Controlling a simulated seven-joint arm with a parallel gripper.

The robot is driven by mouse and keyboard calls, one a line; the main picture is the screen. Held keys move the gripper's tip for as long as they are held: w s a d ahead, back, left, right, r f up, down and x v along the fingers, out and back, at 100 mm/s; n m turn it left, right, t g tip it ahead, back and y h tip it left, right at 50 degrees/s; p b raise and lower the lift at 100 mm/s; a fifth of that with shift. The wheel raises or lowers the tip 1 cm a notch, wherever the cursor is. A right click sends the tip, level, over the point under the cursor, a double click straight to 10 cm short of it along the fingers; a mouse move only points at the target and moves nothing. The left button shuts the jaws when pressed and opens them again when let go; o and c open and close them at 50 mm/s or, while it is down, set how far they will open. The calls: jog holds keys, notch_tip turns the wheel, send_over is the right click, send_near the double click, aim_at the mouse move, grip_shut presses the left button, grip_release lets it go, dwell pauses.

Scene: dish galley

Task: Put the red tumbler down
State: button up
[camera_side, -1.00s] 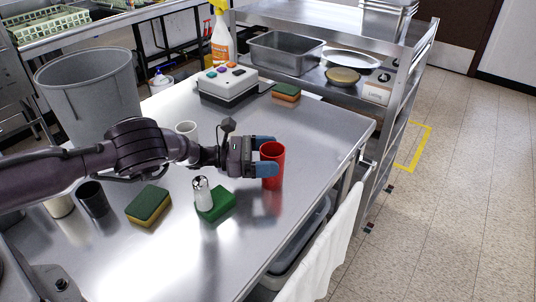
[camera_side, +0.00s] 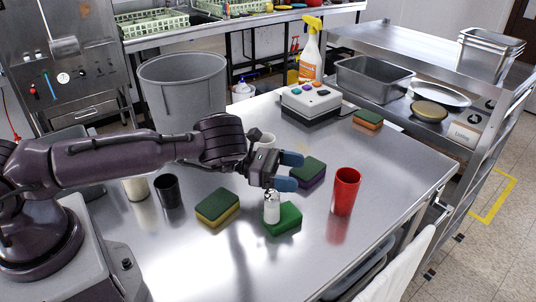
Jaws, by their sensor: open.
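The red tumbler (camera_side: 345,191) stands upright on the steel table near its right edge, in the camera_side view. My gripper (camera_side: 290,171) is open, with its two blue fingertips pointing right toward the tumbler. A clear gap separates the fingertips from the tumbler, and nothing is held between them. The fingers are left of the tumbler, beside a green and purple sponge (camera_side: 308,171).
A salt shaker (camera_side: 271,207) is at a green sponge (camera_side: 284,219) below my gripper. A control box (camera_side: 310,106) is at the back. The steel table (camera_side: 385,200) is clear right of the tumbler.

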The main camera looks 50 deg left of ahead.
jog(key=w+a+r+n+t+y, duration=0.6)
jog(key=w+r+n+y, duration=0.15)
jog(key=r+n, duration=0.4)
jog(key=s+a+r+n+g+y, duration=0.1)
jog(key=s+a+r+n+y, duration=0.15)
jog(key=r+n+y, duration=0.4)
jog(key=s+a+r+n+g+y, duration=0.1)
jog(key=a+r+n+y, duration=0.15)
jog(key=n, duration=0.75)
jog(key=s+d+r+n+g, duration=0.2)
jog(key=s+n, duration=0.4)
jog(key=s, duration=0.5)
jog(key=s+d+r+n+g+h, duration=0.1)
jog(key=s+d+r+n+g, duration=0.2)
jog(key=s+n, duration=0.3)
jog(key=s+d+r+n+g+h, duration=0.1)
jog(key=s+n, duration=0.5)
jog(key=s, duration=1)
jog(key=d+r+g, duration=0.1)
jog(key=d+g, duration=0.1)
jog(key=g, duration=0.1)
jog(key=shift+s+r, duration=0.25)
jog(key=shift+s, duration=0.05)
